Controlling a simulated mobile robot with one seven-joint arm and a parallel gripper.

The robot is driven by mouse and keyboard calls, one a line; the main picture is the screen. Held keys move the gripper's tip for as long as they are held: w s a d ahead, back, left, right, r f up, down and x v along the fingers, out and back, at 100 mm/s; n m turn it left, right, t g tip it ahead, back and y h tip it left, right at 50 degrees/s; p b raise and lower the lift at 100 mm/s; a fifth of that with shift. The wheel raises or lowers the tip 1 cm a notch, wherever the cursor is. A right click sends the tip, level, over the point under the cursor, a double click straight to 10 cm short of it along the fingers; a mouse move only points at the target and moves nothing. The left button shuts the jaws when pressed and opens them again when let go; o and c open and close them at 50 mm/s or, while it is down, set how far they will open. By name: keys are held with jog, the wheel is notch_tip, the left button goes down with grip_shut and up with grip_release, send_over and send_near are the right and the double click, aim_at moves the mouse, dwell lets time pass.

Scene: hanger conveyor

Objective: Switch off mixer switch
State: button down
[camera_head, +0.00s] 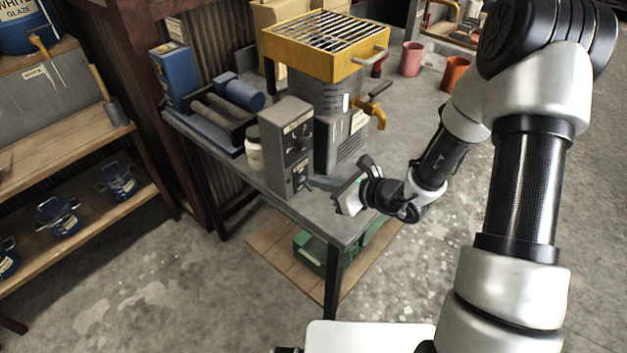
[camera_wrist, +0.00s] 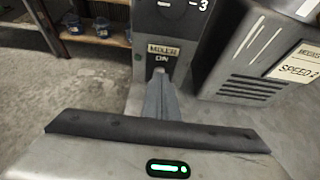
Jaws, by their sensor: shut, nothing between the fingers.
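The grey control box (camera_head: 287,150) stands upright at the table's near edge, with a dial (camera_head: 298,140) on its upper front and the mixer switch area (camera_head: 299,177) low on that face. In the wrist view, a "MIXER" label (camera_wrist: 164,50) with "ON" under it marks the box's front (camera_wrist: 148,30). My gripper (camera_head: 309,186) is shut and empty, its fingers (camera_wrist: 160,95) pointing at the panel just below the "ON" mark. The fingertips cover most of the mixer switch, so its position and any contact cannot be told.
A mixer machine with a yellow grated top (camera_head: 325,45) and a brass tap (camera_head: 376,112) stands behind the box. A white jar (camera_head: 253,148) is left of the box. A "SPEED 2" panel (camera_wrist: 297,65) is close on the right.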

jog(key=v, duration=0.3)
jog(key=f+v, duration=0.1)
jog(key=v, duration=0.1)
jog(key=shift+s+d+r+p, duration=0.2)
jog(key=shift+s+d+p, duration=0.1)
jog(key=shift+d+p, duration=0.1)
jog(key=s+a+r+n+g+p, duration=0.1)
jog(key=s+a+r+n+g, duration=0.15)
jog(key=s+r+n, duration=0.55)
jog(key=s+a+r+n+g+p, duration=0.15)
jog(key=s+r+n+g, duration=0.25)
jog(key=r+n, duration=0.4)
jog(key=s+d+r+n+t+h+p, duration=0.1)
jog(key=s+d+r+n+t+h, duration=0.1)
jog(key=s+d+r+n+h, duration=0.2)
jog(key=s+d+r+n+t+h+p, duration=0.2)
jog(key=s+d+r+n+h, duration=0.2)
jog(key=d+r, duration=0.6)
jog(key=shift+s+d+r+n+h, duration=0.25)
jog(key=shift+d+n+h, duration=0.3)
jog(key=shift+n+h, duration=0.35)
